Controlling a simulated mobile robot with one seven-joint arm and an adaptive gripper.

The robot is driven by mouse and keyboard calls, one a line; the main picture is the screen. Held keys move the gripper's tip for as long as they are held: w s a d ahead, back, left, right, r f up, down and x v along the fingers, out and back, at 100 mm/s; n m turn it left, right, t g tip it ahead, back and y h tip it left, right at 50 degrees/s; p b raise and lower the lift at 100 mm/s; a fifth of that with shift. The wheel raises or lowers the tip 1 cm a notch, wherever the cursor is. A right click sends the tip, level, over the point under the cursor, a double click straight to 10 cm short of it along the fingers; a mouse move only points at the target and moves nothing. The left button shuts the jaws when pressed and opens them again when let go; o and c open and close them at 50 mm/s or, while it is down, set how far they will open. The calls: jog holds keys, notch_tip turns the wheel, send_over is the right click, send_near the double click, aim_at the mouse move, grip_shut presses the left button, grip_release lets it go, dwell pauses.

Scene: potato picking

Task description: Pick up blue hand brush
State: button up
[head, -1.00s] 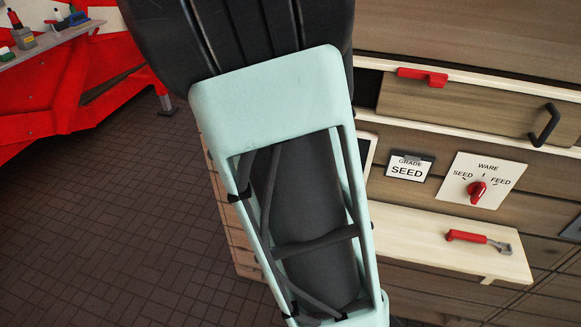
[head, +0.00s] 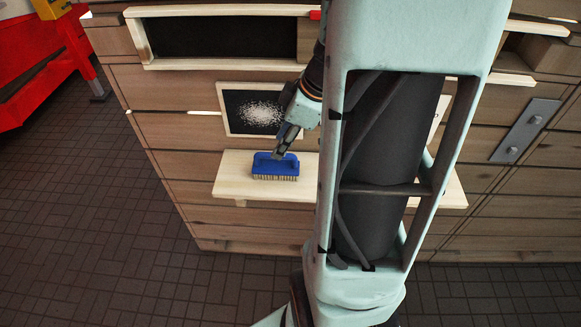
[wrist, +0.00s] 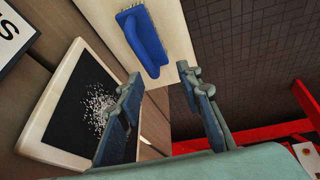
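The blue hand brush (head: 274,163) lies on a pale wooden shelf (head: 232,188), its blue back up and its pale bristles toward the camera in the head view. In the wrist view the brush (wrist: 147,40) lies ahead of the fingertips, upper middle, on the pale shelf (wrist: 105,22). My gripper (head: 281,149) is at the brush's upper edge in the head view; whether it touches is unclear. The wrist view shows my gripper (wrist: 158,76) open, its two fingers apart with nothing between them.
A framed dark panel with white grains (head: 255,112) is on the wooden front just above the shelf. A dark open slot (head: 222,38) is higher up. A metal plate (head: 526,130) is at right. My arm hides the shelf's right middle. Tiled floor lies clear below.

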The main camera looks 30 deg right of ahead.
jog(key=d+n, duration=0.1)
jog(key=d, duration=0.1)
send_near(276, 164)
jog(key=shift+w+a+f+n+t, duration=0.1)
jog(key=shift+a+n+t, duration=0.05)
jog(key=shift+a, duration=0.3)
jog(key=shift+w+a+f+n+t, duration=0.1)
jog(key=shift+a+f+n+t, duration=0.05)
jog(key=shift+a, duration=0.3)
jog(key=shift+d+x, duration=0.15)
jog(key=shift+x, duration=1.15)
jog(key=shift+d+x, duration=0.15)
jog(key=shift+x, duration=1.15)
jog(key=shift+w, duration=0.15)
grip_shut()
